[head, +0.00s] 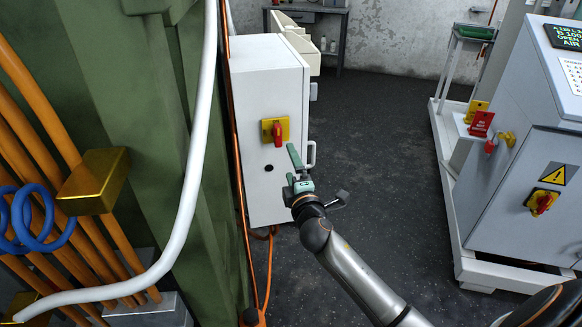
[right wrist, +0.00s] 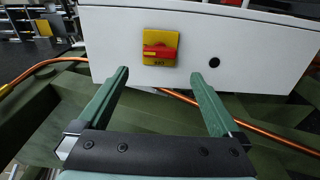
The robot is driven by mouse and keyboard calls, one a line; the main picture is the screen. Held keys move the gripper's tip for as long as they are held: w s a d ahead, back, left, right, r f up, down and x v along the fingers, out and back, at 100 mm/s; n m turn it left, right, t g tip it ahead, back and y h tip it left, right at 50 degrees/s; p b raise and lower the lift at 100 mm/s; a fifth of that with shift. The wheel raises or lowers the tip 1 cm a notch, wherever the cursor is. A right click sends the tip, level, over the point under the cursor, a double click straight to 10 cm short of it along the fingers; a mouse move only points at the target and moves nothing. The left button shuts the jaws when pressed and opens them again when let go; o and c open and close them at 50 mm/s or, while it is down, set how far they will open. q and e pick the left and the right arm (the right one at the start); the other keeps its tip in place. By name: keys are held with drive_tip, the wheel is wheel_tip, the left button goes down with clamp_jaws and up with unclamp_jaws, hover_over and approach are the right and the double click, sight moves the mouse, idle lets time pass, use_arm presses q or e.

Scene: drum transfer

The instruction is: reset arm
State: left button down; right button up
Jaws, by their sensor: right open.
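My right arm comes in from the lower right in the head view. Its gripper (head: 297,163) has green fingers and is in front of the white electrical cabinet (head: 262,80), close to its handle (head: 311,154). In the right wrist view the two green fingers of this gripper (right wrist: 160,85) stand wide apart with nothing between them. Ahead of them is the cabinet's red rotary switch on a yellow plate (right wrist: 160,48); the same switch shows in the head view (head: 276,131). Whether the fingers touch the cabinet, I cannot tell. My left gripper is not in view.
A green metal structure (head: 150,90) with orange pipes (head: 40,200) and a white hose (head: 200,130) fills the left. A grey control cabinet (head: 510,190) on a white frame stands at the right. Dark floor (head: 380,150) between them is free. A workbench (head: 325,10) is at the back.

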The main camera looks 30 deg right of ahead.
idle(0.4)
drive_tip(key=s+a+f+m+g+y+p, duration=0.4)
drive_tip(key=s+a+f+p, duration=0.15)
drive_tip(key=s+f, duration=0.5)
drive_tip(key=s+a+f+m+g+y+p, duration=0.1)
drive_tip(key=s+a+f+m+g, duration=0.1)
drive_tip(key=s, duration=0.7)
drive_tip(key=s+a+f+m+g+y+p, duration=0.1)
drive_tip(key=s+a+f+m, duration=0.4)
drive_tip(key=s, duration=0.5)
drive_tip(key=shift+a+m+g+y+p, duration=0.4)
drive_tip(key=shift+a+m+y+p, duration=0.35)
drive_tip(key=shift+a, duration=0.35)
drive_tip(key=shift+s+f, duration=0.1)
